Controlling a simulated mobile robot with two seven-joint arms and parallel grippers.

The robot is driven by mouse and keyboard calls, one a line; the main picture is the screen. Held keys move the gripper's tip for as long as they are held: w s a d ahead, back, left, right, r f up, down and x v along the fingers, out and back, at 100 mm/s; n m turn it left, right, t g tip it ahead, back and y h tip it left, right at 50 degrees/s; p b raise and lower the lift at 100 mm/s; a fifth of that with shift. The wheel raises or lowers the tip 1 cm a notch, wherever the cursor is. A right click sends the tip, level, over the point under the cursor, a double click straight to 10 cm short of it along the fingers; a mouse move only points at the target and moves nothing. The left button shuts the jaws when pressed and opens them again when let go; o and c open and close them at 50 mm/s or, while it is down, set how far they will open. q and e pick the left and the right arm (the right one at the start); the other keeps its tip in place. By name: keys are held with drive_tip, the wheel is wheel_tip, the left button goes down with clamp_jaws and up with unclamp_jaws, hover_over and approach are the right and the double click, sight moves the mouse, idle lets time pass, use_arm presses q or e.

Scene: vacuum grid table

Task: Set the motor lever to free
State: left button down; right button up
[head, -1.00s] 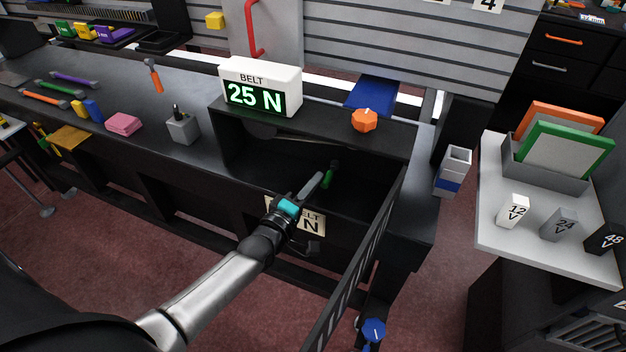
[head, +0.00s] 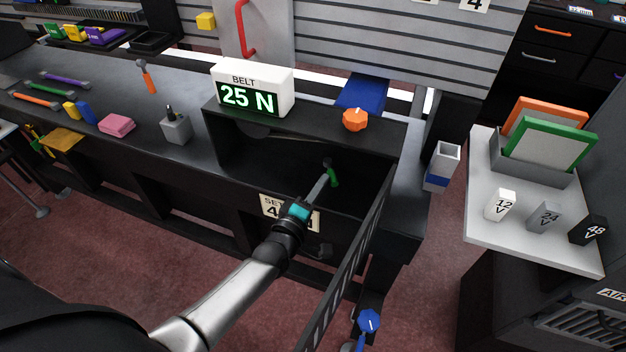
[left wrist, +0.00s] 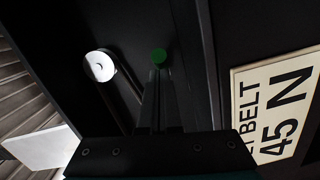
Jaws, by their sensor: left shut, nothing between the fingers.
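The motor lever (head: 333,177), with a green handle, is inside the dark open housing (head: 225,150) under the belt display. Its dark upper end is above the handle, which leans down and slightly right. In the left wrist view its green end (left wrist: 159,56) shows as a round spot just beyond my fingertips. My left gripper (head: 324,176) is shut and empty, reaching into the housing with its tips close at the left of the green handle. I cannot tell whether they touch it. My right gripper is not in view.
The belt display (head: 250,90) reads 25 N. An orange knob (head: 355,119) sits on the housing top. A hatched open door (head: 350,260) stands right of my arm. A belt sign (left wrist: 275,105) reading 45 N is partly hidden by my wrist in the head view.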

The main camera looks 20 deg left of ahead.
use_arm(q)
drive_tip(key=shift+w+d, duration=0.3)
drive_tip(key=shift+d, duration=0.65)
drive_tip(key=shift+w+d, duration=0.4)
drive_tip(key=shift+d, duration=0.3)
drive_tip(key=shift+w+d, duration=0.1)
drive_tip(key=s+p, duration=0.2)
drive_tip(key=s, duration=1)
drive_tip(key=shift+a+r, duration=0.3)
drive_tip(key=shift+f, duration=0.1)
